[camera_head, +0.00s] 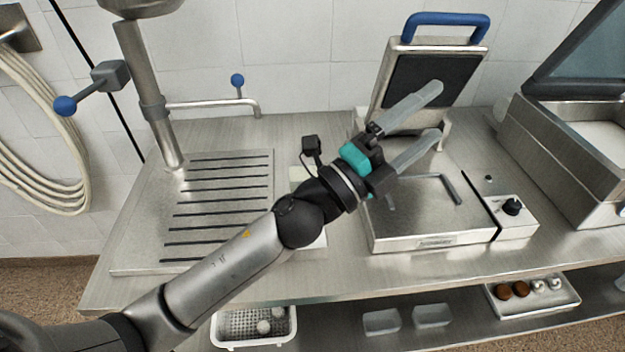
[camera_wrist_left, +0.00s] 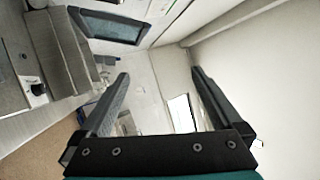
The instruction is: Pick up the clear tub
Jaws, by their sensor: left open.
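Two small clear tubs sit side by side on the lower shelf in the head view, one on the left (camera_head: 381,321) and one just right of it (camera_head: 432,315). I cannot tell which one the task means. My left gripper (camera_head: 439,112) is open and empty, high above the worktop in front of the raised grill lid. Its two fingers also show spread apart in the left wrist view (camera_wrist_left: 160,75), with nothing between them. It is well above and behind the tubs. My right gripper is not in view.
A contact grill (camera_head: 420,222) with an upright lid stands on the steel worktop (camera_head: 290,130). Below, a white perforated basket (camera_head: 253,340) holds round pale items, and a tray (camera_head: 540,310) holds brown and silver pieces. The worktop's front edge overhangs the shelf.

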